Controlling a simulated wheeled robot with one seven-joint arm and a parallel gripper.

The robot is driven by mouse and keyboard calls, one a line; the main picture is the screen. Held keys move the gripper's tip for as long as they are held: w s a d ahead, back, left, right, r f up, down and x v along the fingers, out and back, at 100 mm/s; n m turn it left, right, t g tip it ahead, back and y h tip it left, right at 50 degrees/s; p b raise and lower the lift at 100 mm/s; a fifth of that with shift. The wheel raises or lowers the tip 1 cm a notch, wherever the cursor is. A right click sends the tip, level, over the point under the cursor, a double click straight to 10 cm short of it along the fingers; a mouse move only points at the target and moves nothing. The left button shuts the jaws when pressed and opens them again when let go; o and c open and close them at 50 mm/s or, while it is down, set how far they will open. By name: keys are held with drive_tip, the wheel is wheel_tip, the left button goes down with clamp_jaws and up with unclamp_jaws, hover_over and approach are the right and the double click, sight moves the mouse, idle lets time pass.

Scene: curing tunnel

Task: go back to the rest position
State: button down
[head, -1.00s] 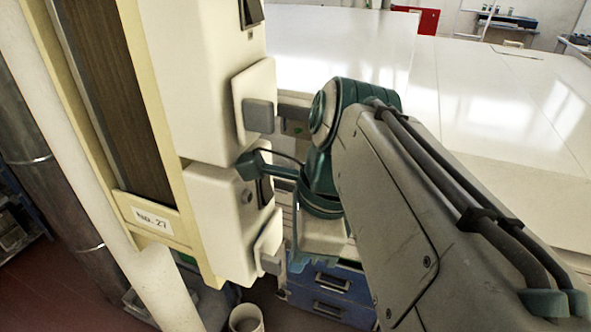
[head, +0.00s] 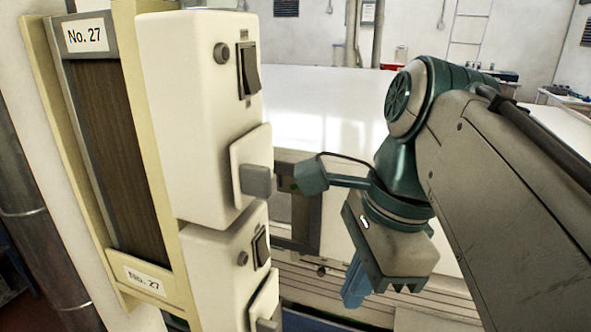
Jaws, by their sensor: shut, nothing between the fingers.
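My arm comes in from the right edge, and its teal wrist bends downward in the middle right of the head view. My gripper (head: 355,292) points down, with its blue fingers close together and nothing seen between them. The tips are partly hard to make out against the background. It hangs to the right of the cream switch boxes, apart from them. A teal bracket on my wrist reaches left, near the grey knob (head: 256,181) of the upper box in the picture; I cannot tell the gap.
The upper cream box (head: 192,100) carries a black rocker switch (head: 249,70). A lower box (head: 220,262) has another switch (head: 260,248). A brown slatted panel labelled No. 27 (head: 112,155) stands at left. A broad white surface (head: 330,115) lies behind my arm.

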drive_tip(key=w+d+f+n+t+h, duration=0.1)
drive_tip(key=w+d+f+n, duration=0.1)
drive_tip(key=f+n, duration=0.6)
drive_tip(key=w+d+f+n+t+h, duration=0.1)
drive_tip(key=w+d+f+n+t, duration=0.1)
drive_tip(key=f+n, duration=0.6)
wheel_tip(320, 180, down, 2)
drive_tip(key=w+d, duration=0.1)
drive_tip(key=d, duration=0.1)
drive_tip(key=shift+d+n+h, duration=0.3)
drive_tip(key=shift+d+n, duration=0.05)
drive_tip(key=shift+n, duration=0.05)
drive_tip(key=shift+w+f, duration=0.1)
